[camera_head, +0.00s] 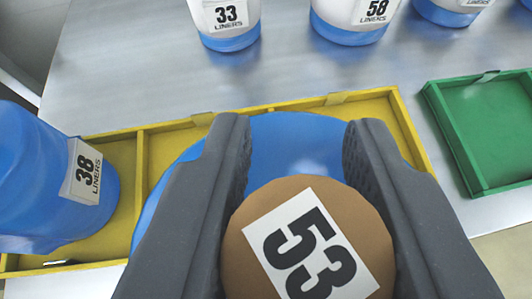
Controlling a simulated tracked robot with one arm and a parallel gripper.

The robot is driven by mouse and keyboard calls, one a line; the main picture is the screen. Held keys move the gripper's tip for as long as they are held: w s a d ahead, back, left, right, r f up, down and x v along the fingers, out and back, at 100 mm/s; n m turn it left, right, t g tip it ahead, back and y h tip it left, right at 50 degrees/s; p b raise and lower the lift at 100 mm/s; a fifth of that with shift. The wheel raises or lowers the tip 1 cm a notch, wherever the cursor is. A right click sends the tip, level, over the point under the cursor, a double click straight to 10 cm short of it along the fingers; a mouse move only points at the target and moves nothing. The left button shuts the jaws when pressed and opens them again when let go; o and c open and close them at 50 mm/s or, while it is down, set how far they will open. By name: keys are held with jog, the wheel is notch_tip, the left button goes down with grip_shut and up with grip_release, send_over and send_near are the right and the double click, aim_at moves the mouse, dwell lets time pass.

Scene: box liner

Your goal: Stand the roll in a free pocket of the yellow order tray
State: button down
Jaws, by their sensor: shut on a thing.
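My gripper (298,145) is shut on the roll marked 53, with its fingers on either side of the roll's brown top (375,215). The roll's wide blue body (290,135) shows below and between the fingers. The visible parts of this pocket are bare. A blue roll marked 38 (50,180) stands in the left pocket, across the divider.
Blue and white rolls marked 33 (230,40) and 58 (350,30) stand behind the tray, with others at top right. An empty-looking green tray (490,115) lies to the right. Bare grey table (150,60) lies behind the yellow tray.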

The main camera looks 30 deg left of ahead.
jog(key=w+d+f+b, duration=0.1)
jog(key=w+f, duration=0.1)
jog(key=w, duration=0.4)
jog(key=w+d+f+b, duration=0.1)
jog(key=w+f+b, duration=0.1)
jog(key=w, duration=0.5)
jog(key=shift+w+d+f, duration=0.15)
jog(key=shift+f, duration=0.15)
dwell(0.3)
jog(key=c, duration=1.1)
grip_release()
jog(key=shift+f, duration=0.1)
jog(key=p+v, duration=0.3)
jog(key=v, duration=0.9)
jog(key=shift+p, duration=0.35)
